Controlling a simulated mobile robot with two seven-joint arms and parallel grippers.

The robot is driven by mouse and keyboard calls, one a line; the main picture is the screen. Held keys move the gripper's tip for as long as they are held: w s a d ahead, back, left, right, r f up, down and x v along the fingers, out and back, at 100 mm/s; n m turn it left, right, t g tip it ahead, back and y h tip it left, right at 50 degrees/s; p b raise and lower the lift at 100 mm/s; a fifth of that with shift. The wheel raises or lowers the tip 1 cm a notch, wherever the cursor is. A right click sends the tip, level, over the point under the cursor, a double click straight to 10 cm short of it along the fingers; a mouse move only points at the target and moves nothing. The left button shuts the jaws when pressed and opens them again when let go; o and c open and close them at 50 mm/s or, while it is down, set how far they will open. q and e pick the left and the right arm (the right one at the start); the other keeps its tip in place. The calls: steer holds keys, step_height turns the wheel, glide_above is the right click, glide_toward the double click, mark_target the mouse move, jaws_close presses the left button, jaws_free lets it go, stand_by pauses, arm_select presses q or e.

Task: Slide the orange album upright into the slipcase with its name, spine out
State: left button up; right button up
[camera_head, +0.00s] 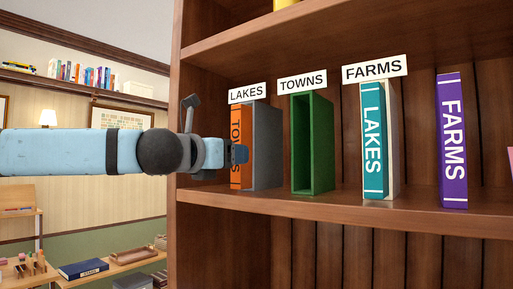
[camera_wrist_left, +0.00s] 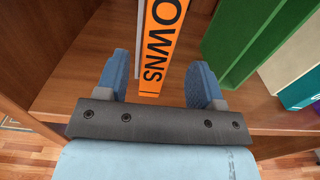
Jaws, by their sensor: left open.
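The orange album (camera_head: 235,174), lettered TOWNS, stands upright, spine out, in the grey slipcase (camera_head: 266,147) under the LAKES sign (camera_head: 247,93). The green slipcase (camera_head: 312,143) under the TOWNS sign (camera_head: 302,85) is empty. My left gripper (camera_head: 240,153) is at the orange spine and hides part of its lettering. In the left wrist view its open fingers (camera_wrist_left: 158,80) lie to either side of the spine's lower part (camera_wrist_left: 157,55). My right gripper is not in view.
A teal LAKES album (camera_head: 373,140) stands in the cream slipcase (camera_head: 395,140) under the FARMS sign (camera_head: 375,69). A purple FARMS album (camera_head: 452,140) stands alone at the right. The shelf board (camera_head: 340,208) has bare gaps between them. The bookcase's side wall (camera_head: 190,100) is close on the left.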

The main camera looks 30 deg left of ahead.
arm_select(q)
steer(key=w, duration=0.4)
steer(key=shift+w+f, duration=0.15)
steer(key=c, duration=1.1)
jaws_close()
steer(key=shift+a+r+p, duration=0.1)
steer(key=shift+r+p, duration=0.1)
steer(key=shift+p, duration=0.2)
